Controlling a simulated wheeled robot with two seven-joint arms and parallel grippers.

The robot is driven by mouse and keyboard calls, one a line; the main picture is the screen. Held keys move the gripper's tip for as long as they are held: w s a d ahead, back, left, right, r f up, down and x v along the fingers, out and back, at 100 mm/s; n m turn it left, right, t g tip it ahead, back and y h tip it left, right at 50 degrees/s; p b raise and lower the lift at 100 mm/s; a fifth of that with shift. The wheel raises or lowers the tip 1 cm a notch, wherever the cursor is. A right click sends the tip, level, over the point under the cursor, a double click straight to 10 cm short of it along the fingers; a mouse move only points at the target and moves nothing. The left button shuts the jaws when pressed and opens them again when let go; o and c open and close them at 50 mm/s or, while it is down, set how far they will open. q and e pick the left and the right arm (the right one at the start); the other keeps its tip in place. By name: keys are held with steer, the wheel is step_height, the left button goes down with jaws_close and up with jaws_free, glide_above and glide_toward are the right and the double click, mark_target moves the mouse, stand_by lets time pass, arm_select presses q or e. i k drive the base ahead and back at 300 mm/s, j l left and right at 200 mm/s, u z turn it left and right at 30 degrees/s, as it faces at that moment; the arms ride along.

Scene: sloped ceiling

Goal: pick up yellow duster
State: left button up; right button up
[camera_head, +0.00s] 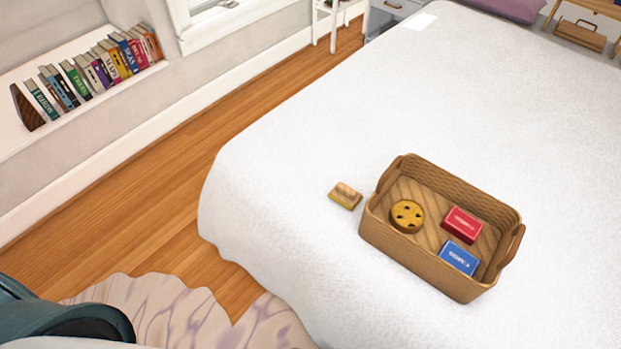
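The yellow duster (345,196) looks like a small block with a tan, wood-like top and a yellow lower part. It lies on the white bed (290,150), just left of a brown woven basket (420,264) and apart from it. Neither of my grippers shows in the head view, so their distance to the duster cannot be seen.
The basket holds a round yellow item with dark spots (407,215), a red box (462,224) and a blue box (459,257). Books (107,63) stand on a ledge at the upper left. The bed around the duster's left side is clear.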

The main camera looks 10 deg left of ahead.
mark_target(343, 195)
steer(key=j+z, duration=0.2)
steer(key=z, duration=0.35)
steer(key=k+j+z, duration=0.2)
steer(key=j+z, duration=0.2)
steer(key=k+j+z, duration=0.2)
steer(key=j+z, duration=0.2)
steer(key=k+j+z, duration=0.1)
steer(key=k+j, duration=0.55)
